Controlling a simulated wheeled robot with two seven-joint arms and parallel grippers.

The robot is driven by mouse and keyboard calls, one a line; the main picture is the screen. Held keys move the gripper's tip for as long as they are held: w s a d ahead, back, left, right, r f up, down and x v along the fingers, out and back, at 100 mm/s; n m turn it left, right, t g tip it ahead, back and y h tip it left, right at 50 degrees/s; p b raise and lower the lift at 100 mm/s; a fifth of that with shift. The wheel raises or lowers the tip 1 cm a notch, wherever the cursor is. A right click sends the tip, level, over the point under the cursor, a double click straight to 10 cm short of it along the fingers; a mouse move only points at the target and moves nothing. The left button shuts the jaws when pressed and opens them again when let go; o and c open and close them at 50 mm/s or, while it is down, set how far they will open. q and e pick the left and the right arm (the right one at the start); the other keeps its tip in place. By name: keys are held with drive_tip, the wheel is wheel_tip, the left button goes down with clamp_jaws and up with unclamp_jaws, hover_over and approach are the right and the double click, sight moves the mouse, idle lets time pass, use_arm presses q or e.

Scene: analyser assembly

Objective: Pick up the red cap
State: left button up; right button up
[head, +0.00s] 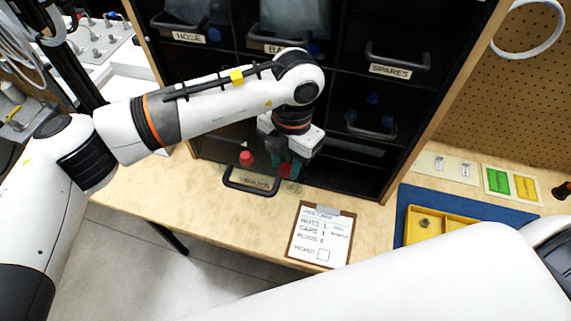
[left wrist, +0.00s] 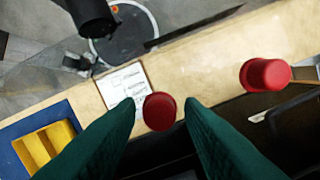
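One red cap (head: 246,158) shows at the front bin of the black shelf, left of my left gripper; it also shows at the right of the left wrist view (left wrist: 265,75). A second red cap (head: 285,171) is at my left gripper (head: 287,163), partly hidden by it in the head view. In the left wrist view this cap (left wrist: 159,111) lies between the green fingertips of my left gripper (left wrist: 160,106), with a gap visible on each side. The left gripper is open and points down into the bin. My right gripper is not in view.
The bin's black handle and label (head: 250,180) stick out over the wooden table. A clipboard (head: 321,235) lies in front of the shelf. A blue mat (head: 411,197) with a yellow tray (head: 424,224) is at the right. The shelf's dividers stand close around the left gripper.

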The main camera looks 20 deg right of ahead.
use_arm(q)
drive_tip(key=c, duration=0.7)
